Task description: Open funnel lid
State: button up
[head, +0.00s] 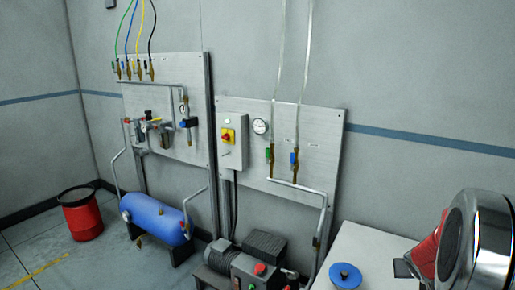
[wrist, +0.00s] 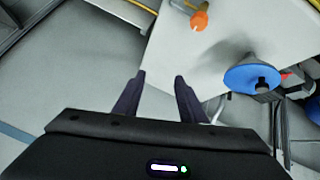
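A blue round part (head: 346,276), which looks like the funnel lid, is at the bottom edge of the head view beside a white surface. It has a small dark knob in its middle. The same blue disc appears right of centre in the wrist view (wrist: 245,78), with a dark knob on it.
A white tabletop (head: 365,245) stands at the lower right. An orange round part (wrist: 199,20) is near the top of the wrist view. A blue tank (head: 155,218), a red bin (head: 81,213) and a motor unit (head: 255,265) stand along the wall below panels with valves.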

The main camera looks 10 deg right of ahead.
jog(key=s+a+r+n+y, duration=0.1)
jog(key=s+a+r, duration=0.3)
jog(key=a, duration=1)
jog(key=s+a+r+n+y, duration=0.2)
jog(key=s+a+r, duration=0.3)
jog(key=a, duration=0.9)
jog(key=s+a+r+n+y, duration=0.2)
jog(key=s+a+r, duration=0.3)
jog(key=a, duration=1)
jog(key=shift+s+y, duration=0.6)
jog(key=shift+s, duration=0.2)
jog(key=shift+r, duration=0.1)
